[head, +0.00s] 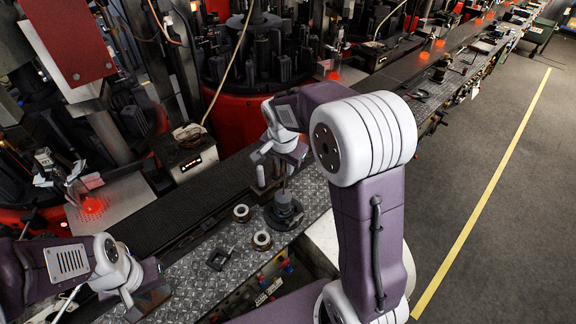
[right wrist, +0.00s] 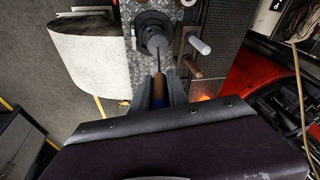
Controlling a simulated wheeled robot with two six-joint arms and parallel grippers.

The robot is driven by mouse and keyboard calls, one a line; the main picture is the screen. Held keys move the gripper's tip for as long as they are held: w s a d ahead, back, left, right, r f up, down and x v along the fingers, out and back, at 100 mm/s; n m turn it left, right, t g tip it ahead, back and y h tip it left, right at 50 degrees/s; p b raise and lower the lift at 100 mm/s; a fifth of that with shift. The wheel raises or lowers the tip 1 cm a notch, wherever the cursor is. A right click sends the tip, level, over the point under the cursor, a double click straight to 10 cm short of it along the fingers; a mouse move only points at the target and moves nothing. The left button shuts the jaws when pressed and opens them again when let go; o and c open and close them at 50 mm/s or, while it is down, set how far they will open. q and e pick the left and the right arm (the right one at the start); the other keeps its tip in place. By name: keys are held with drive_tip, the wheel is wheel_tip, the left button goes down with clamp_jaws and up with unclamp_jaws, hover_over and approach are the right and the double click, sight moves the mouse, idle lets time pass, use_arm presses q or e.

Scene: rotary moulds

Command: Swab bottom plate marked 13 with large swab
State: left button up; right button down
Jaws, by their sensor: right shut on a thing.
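My right gripper (head: 290,164) is over the metal bench; in the right wrist view my right gripper (right wrist: 159,90) is shut on the handle of a swab (right wrist: 159,92). The handle is brown-orange, and its thin dark rod points at a round dark pot (right wrist: 153,29) with a grey top. The pot also shows in the head view (head: 284,216), below the gripper. The rod's tip meets or overlaps the grey top; I cannot tell whether it is inside. My left gripper (head: 146,302) is low at the left, its jaws unclear. I can read no number 13 on any plate.
Two upright cylinders, one white-topped (right wrist: 200,46), stand beside the pot. Two ring-shaped pieces (head: 241,213) (head: 262,240) and a dark square frame (head: 220,258) lie on the bench (head: 195,285). A dark conveyor (head: 170,222) and red-based machines (head: 236,118) stand behind. The floor at right is clear.

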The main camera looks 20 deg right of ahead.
drive_tip(key=shift+w+a, duration=0.25)
drive_tip(key=shift+s+d, duration=0.15)
drive_tip(key=shift+s+d, duration=0.25)
drive_tip(key=shift+s, duration=0.1)
drive_tip(key=shift+s+d, duration=0.25)
drive_tip(key=shift+s, duration=0.1)
drive_tip(key=shift+r, duration=0.1)
wheel_tip(320, 180, up, 7)
drive_tip(key=p, duration=0.5)
drive_tip(key=shift+w+p, duration=0.1)
drive_tip(key=shift+p, duration=0.2)
